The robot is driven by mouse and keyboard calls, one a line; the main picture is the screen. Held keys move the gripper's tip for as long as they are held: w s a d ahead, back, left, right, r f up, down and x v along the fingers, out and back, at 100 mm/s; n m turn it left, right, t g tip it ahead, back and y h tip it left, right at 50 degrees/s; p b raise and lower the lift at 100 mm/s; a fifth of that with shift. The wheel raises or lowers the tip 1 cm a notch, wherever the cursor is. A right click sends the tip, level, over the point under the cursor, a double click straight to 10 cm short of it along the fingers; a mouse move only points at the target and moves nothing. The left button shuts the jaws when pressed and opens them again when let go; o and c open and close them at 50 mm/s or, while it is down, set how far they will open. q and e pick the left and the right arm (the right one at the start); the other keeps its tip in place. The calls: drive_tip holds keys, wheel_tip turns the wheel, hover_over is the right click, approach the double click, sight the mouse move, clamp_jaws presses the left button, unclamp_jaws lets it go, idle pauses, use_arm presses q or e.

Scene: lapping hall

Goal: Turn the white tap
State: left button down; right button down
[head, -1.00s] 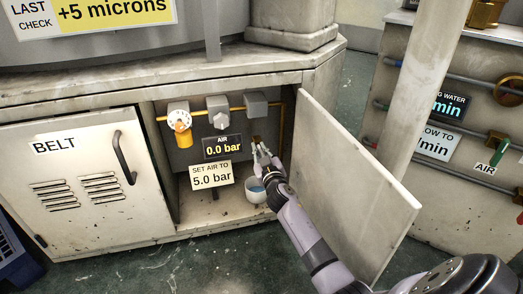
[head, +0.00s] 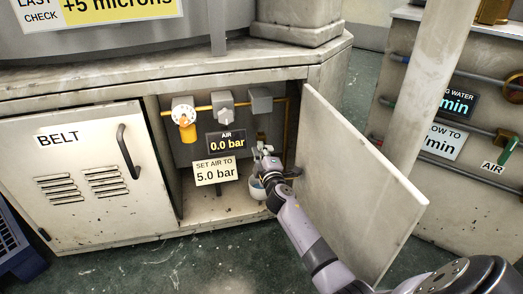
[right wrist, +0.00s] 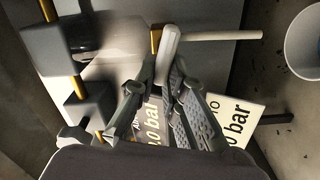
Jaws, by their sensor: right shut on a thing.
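The white tap shows in the right wrist view as a pale, rounded handle (right wrist: 170,45) near a brass-coloured stem, with a thin white tube running to the right. My right gripper (right wrist: 162,78) is shut on the handle, with its fingers on either side of the handle's lower end. In the head view my right gripper (head: 264,153) is inside the open cabinet, just below a small brass fitting (head: 261,137). It largely hides the tap there. My left gripper is in neither view.
The open cabinet door (head: 355,185) stands close to the right of my arm. A white cup (head: 257,190) is below the gripper.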

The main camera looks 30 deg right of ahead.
drive_tip(key=shift+a+f+n, duration=0.1)
drive_tip(key=shift+f+n, duration=0.1)
drive_tip(key=shift+n, duration=0.6)
drive_tip(key=shift+f+n, duration=0.2)
drive_tip(key=shift+n, duration=0.6)
drive_tip(key=c, duration=1.6)
unclamp_jaws()
drive_tip(key=shift+c, duration=0.2)
drive_tip(key=v, duration=1.2)
drive_tip(key=shift+r, duration=0.1)
